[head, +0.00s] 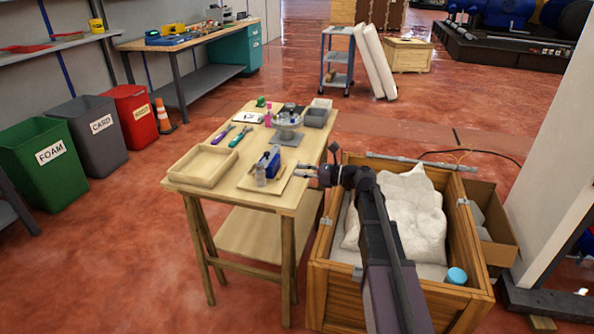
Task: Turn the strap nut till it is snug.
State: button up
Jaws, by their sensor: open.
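My gripper (300,170) is open and empty in the head view. Its fingers point left, over the right edge of the wooden work table (227,190). A small assembly with a clear rounded part (287,119) stands on a grey base (286,139) toward the back of the table, beyond and left of my gripper. The strap nut is too small to make out.
A shallow wooden tray (203,180) sits at the table's left. Purple-handled (222,134) and teal-handled (240,136) tools lie behind it. Grey bins (314,118) stand at the back right. A wooden crate (335,250) with white packing stands right of the table, under my arm.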

jog(key=shift+v, duration=0.8)
jog(key=shift+w+d, duration=0.1)
jog(key=shift+d, duration=0.05)
jog(key=v, duration=1.1)
jog(key=shift+d, duration=0.35)
jog(key=shift+r, duration=0.15)
